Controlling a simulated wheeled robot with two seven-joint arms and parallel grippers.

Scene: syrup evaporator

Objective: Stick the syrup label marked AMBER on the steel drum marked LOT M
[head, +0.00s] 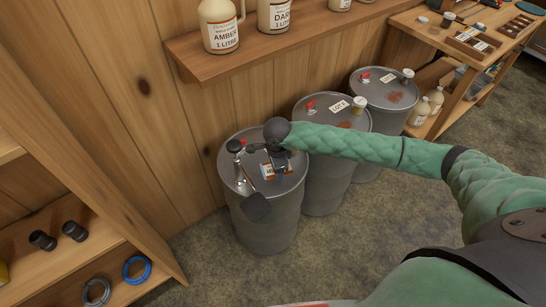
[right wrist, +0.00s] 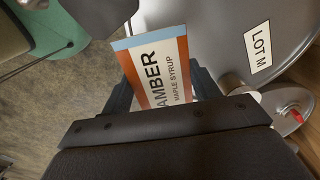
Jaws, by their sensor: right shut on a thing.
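My right gripper (head: 272,168) is over the lid of the nearest steel drum (head: 268,222). It is shut on the AMBER syrup label (right wrist: 162,75), a white card with orange bands and a pale blue edge. In the right wrist view the label stands out between the fingers, with its AMBER and MAPLE SYRUP text readable. Beyond it is the drum lid (right wrist: 205,35) with a white LOT M tag (right wrist: 258,50). I cannot tell whether the label touches the drum. My left gripper is not in view.
A middle drum (head: 325,185) with a LOT tag (head: 340,107) and a far drum (head: 385,92) stand behind to the right. A wall shelf (head: 270,45) with syrup jugs hangs above. A wooden rack (head: 140,255) is at left. Open floor lies in front.

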